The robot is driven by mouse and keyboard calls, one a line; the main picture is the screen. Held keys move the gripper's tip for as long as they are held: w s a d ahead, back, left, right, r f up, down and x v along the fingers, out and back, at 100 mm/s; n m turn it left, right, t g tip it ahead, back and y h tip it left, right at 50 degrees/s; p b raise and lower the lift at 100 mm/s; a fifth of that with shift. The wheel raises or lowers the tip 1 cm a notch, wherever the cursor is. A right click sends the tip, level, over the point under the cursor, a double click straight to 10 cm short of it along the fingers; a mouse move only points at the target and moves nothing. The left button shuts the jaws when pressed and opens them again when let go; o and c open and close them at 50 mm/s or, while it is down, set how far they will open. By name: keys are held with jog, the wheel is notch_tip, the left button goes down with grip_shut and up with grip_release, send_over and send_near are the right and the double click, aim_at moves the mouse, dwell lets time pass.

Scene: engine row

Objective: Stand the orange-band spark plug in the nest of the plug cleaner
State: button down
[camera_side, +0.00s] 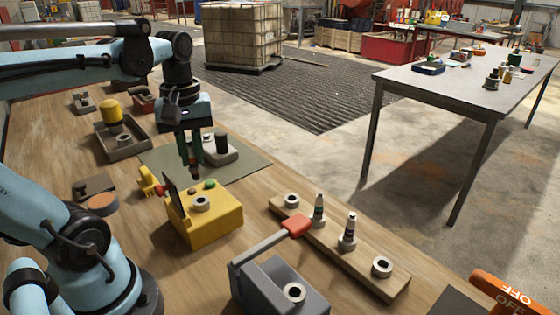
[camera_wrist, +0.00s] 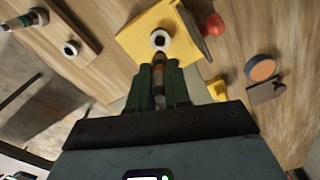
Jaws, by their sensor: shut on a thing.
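The plug cleaner is a yellow box (camera_side: 210,222) with a pale ring-shaped nest (camera_side: 201,203) on its top; the nest shows an empty dark hole in the wrist view (camera_wrist: 160,40). My gripper (camera_side: 194,162) hangs above and behind the box, pointing down. In the wrist view its green fingers (camera_wrist: 162,85) are shut on the orange-band spark plug (camera_wrist: 158,70), which points toward the nest in the picture. The plug appears apart from the nest. In the side view the fingers hide most of the plug.
A wooden rack (camera_side: 385,288) holds two upright plugs (camera_side: 318,210) (camera_side: 347,234) and two empty rings. A grey fixture (camera_side: 280,285) with a red-handled lever (camera_side: 297,225) stands in front. A dark upright plate (camera_side: 174,195) rises at the box's left.

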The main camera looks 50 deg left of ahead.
aim_at(195, 171)
jog(key=shift+f, duration=3.5)
jog(key=c, duration=1)
grip_release()
notch_tip(195, 171, up, 12)
jog(key=shift+f, duration=0.2)
jog(key=w+d+f+m+t, duration=0.2)
jog(key=d+f+m, duration=0.1)
jog(key=m, duration=0.1)
jog(key=w+d+f+m+t, duration=0.2)
jog(key=d+m, duration=0.1)
jog(key=m, duration=0.2)
jog(key=w+d+f+m+t, duration=0.2)
jog(key=d+f+m+t, duration=0.1)
jog(key=d+m, duration=0.1)
jog(key=shift+f+m, duration=0.3)
jog(key=shift+f, duration=0.05)
